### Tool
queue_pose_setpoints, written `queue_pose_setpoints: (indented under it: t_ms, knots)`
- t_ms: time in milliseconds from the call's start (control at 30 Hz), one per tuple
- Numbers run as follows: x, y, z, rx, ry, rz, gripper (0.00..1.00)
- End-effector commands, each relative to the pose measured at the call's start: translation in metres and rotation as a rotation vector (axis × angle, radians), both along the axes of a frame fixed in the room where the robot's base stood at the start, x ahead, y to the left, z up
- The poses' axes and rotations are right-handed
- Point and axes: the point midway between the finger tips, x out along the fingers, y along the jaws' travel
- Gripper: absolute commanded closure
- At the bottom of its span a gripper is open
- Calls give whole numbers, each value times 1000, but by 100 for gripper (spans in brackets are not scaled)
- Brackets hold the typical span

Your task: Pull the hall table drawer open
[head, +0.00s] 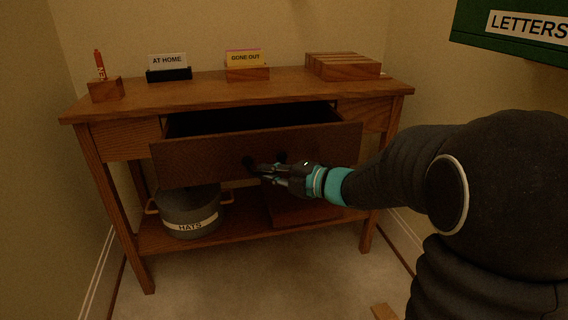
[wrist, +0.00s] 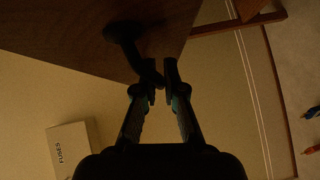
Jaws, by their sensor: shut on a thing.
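The hall table (head: 290,88) is brown wood and stands against the wall. Its wide middle drawer (head: 205,160) is pulled well out, with its dark inside showing behind the front. The drawer has a dark handle (head: 248,162), whose curved bar and round mount show in the wrist view (wrist: 121,32). My gripper (head: 262,174) is at the drawer front, shut on the handle. In the wrist view its fingertips (wrist: 160,78) close around the end of the bar. The gripper hides part of the handle in the head view.
A "HATS" pot (head: 190,210) sits on the lower shelf. A green "LETTERS" box (head: 480,22) is at upper right.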

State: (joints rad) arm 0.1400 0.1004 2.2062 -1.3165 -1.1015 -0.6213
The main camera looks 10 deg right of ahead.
Motion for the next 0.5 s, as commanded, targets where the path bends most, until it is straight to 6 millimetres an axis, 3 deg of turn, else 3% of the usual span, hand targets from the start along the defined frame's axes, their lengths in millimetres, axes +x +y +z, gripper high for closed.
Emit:
queue_pose_setpoints:
  t_ms: [200,500]
  knots:
    - [-30,5,-1,-1,1,13,100]
    - [-40,6,-1,-1,1,17,100]
